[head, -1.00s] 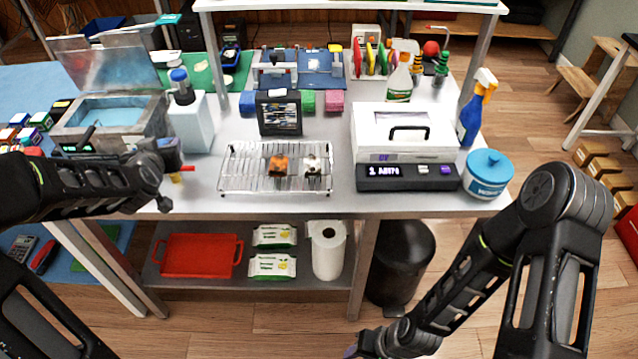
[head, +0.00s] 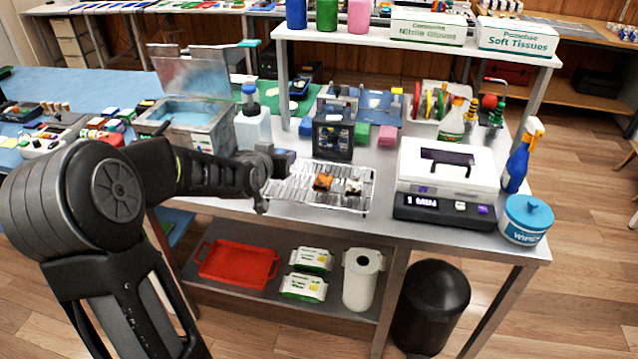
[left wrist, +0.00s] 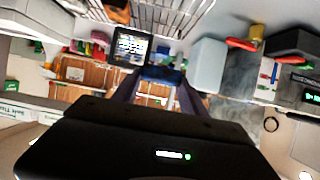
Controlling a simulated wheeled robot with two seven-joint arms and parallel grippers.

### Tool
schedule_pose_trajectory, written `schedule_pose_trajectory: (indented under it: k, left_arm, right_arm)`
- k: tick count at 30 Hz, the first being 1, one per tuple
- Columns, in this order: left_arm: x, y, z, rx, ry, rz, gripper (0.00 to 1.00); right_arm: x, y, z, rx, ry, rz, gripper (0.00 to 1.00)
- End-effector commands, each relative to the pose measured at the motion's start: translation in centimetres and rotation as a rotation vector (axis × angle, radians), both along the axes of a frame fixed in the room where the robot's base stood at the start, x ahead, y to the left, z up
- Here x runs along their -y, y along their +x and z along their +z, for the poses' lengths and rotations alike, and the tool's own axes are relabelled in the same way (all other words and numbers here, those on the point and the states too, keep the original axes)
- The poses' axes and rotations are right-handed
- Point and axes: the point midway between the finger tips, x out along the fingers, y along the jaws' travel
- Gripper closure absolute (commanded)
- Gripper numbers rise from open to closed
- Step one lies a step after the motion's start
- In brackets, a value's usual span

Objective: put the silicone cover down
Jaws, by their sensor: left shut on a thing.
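My left gripper (head: 282,162) reaches in from the left, above the left end of the wire rack (head: 343,208). It is shut on a small dark blue piece (head: 287,154), which I take to be the silicone cover. In the left wrist view the blue piece (left wrist: 160,73) shows between the fingers; its exact shape is unclear. An orange item (head: 323,182) and a white-and-dark item (head: 354,186) lie on the rack, to the right of the gripper. The rack also shows at the top of the left wrist view (left wrist: 172,16). My right gripper is out of view.
A black-framed display box (head: 333,137) stands behind the rack. A white bottle with a blue cap (head: 252,128) stands behind my left gripper. A white UV box (head: 447,167), a blue spray bottle (head: 519,160) and a wipes tub (head: 526,222) stand to the right.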

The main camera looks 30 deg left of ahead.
Motion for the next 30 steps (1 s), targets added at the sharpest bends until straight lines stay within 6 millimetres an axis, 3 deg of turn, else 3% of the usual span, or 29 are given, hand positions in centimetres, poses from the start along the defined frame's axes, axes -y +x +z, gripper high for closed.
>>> schedule_pose_trajectory:
  k: [12,23,30]
  left_arm:
    - [0.0,0.0,-6.0,-0.004,-0.001,0.000,0.95]
    - [0.0,0.0,-6.5,-0.002,-0.001,0.000,0.95]
    - [0.0,0.0,-9.5,-0.005,-0.002,-0.001,0.95]
  right_arm:
    - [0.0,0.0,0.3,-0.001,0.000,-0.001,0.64]
    - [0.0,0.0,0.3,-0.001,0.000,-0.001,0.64]
    - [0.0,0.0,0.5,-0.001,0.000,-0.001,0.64]
